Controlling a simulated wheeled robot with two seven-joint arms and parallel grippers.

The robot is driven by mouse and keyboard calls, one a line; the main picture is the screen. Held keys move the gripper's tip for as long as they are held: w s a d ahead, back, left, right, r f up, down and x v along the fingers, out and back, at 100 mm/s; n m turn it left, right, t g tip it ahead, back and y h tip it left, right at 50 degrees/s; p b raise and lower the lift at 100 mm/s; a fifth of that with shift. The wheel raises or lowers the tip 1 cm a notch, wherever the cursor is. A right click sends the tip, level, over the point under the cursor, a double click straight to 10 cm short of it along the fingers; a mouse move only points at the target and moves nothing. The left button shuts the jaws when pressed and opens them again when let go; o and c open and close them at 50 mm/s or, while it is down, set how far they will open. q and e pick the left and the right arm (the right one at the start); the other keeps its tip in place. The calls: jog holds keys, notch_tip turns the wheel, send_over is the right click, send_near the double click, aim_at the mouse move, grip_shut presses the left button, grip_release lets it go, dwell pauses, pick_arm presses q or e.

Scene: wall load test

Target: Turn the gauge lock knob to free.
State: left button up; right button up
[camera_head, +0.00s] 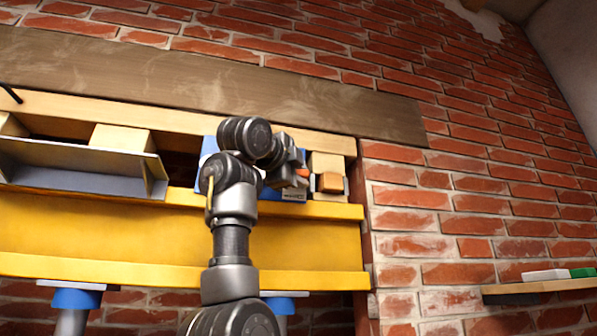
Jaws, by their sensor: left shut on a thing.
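A blue gauge housing (270,209) sits in the wall opening above the yellow beam, mostly hidden behind my arm. A small orange part (303,172), which looks like the lock knob, shows at the tip of my left gripper (299,176). The left gripper is shut on it; the fingers and wrist cover most of it, and its turn position cannot be read. A small label plate (293,196) shows on the housing just below the gripper. My right gripper is not in view.
A yellow steel beam (310,240) runs below the opening, on blue-topped props (76,298). A grey angle bracket (80,168) is at left. Wooden blocks (326,162) stand close right of the gripper. A shelf (540,287) is at lower right.

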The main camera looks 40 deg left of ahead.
pick_arm(q)
jog(key=shift+m+g, duration=0.3)
dwell(0.4)
jog(key=o, duration=0.8)
jog(key=shift+w+d, duration=0.1)
jog(key=shift+d, duration=0.05)
jog(key=s+b, duration=0.1)
jog(key=s, duration=0.2)
jog(key=s+d+b, duration=0.1)
jog(key=s+b, duration=0.1)
jog(key=s, duration=0.2)
jog(key=s+d+b, duration=0.1)
jog(key=s+b, duration=0.1)
jog(key=s, duration=0.1)
jog(key=shift+s, duration=0.3)
jog(key=shift+a, duration=0.15)
